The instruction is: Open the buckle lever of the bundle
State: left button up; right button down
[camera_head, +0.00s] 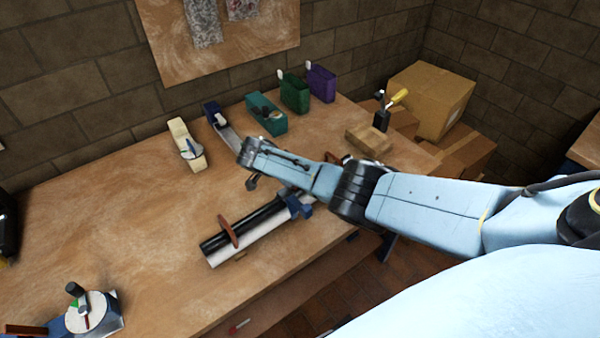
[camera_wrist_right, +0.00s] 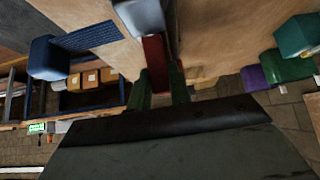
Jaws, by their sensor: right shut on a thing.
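The bundle of black and white tubes (camera_head: 235,247) lies on the workbench in the head view. A brown piece (camera_head: 229,232) stands across it, and a blue part (camera_head: 299,206) sits at its right end. My right arm reaches over from the right, and its gripper is mostly hidden there. In the right wrist view, my right gripper (camera_wrist_right: 160,88) has its green fingers shut on a red-brown piece (camera_wrist_right: 155,58), which looks like the buckle lever. A pale rounded part (camera_wrist_right: 140,16) is just beyond it. I do not see my left gripper.
On the workbench (camera_head: 130,215) stand a cream box (camera_head: 187,146), a teal box (camera_head: 266,113), and green (camera_head: 294,92) and purple (camera_head: 321,82) boxes along the back. A round dial device (camera_head: 90,311) is at front left. The bench left of the bundle is clear.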

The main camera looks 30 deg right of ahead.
jog(key=a+h+b, duration=0.1)
jog(key=h+b, duration=0.1)
jog(key=shift+a+f+h, duration=0.15)
jog(key=shift+h, duration=0.15)
jog(key=shift+s+a+t+h+b, duration=0.15)
jog(key=shift+a+t+h+b, duration=0.25)
jog(key=shift+h+b, duration=1.1)
jog(key=shift+a+r+b, duration=0.1)
jog(key=shift+r+b, duration=0.1)
jog(key=shift+b, duration=0.1)
jog(key=c, duration=1.3)
grip_release()
jog(key=v, duration=0.9)
jog(key=b+v, duration=0.1)
jog(key=v, duration=0.3)
jog(key=shift+r, duration=0.35)
